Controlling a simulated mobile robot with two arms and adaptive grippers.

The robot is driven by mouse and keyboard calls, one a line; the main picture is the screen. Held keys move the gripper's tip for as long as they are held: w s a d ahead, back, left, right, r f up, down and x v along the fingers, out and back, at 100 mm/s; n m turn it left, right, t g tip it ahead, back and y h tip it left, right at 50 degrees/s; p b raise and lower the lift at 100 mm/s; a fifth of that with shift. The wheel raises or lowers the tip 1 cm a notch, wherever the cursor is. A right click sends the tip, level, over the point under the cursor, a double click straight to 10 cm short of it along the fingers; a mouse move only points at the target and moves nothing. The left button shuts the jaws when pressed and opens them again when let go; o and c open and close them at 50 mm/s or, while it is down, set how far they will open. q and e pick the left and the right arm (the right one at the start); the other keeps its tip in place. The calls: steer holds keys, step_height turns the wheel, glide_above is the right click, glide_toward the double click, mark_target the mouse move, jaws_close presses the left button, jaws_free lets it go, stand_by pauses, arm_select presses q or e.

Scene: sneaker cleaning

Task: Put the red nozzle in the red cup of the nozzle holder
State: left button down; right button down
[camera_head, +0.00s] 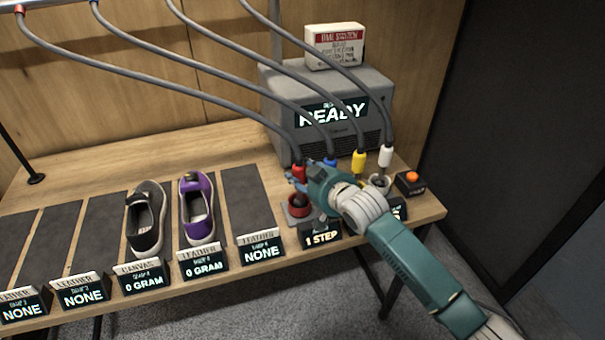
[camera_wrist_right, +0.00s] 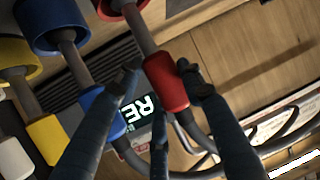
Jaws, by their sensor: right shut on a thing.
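The red nozzle (camera_head: 299,172) hangs from a grey hose above the front right of the bench. My right gripper (camera_head: 302,180) is shut on it. In the right wrist view, the red nozzle (camera_wrist_right: 168,84) sits between the two dark fingers of my right gripper (camera_wrist_right: 158,80). Its grey stem runs toward the red cup (camera_wrist_right: 120,8), cut off at the top edge. In the head view the red cup (camera_head: 299,211) stands just below the gripper, which hides the stem there. I cannot tell how far the stem's tip is inside the cup. My left gripper is not in view.
The blue nozzle (camera_wrist_right: 100,108) and yellow nozzle (camera_wrist_right: 46,135) stand close beside, stems at their cups. The white nozzle (camera_head: 385,156) is further right. A grey machine (camera_head: 270,95) reading READY is behind. Two shoes lie left, and an orange button (camera_head: 412,177) is right.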

steer(key=c, duration=1.1)
jaws_free()
steer(key=shift+f, duration=0.1)
steer(key=shift+r, duration=0.25)
steer(key=shift+s+d, duration=0.15)
steer(key=shift+s, duration=0.15)
steer(key=b+v, duration=0.1)
steer(key=v, duration=1)
steer(key=shift+s+r, duration=0.1)
steer(key=shift+r, duration=0.05)
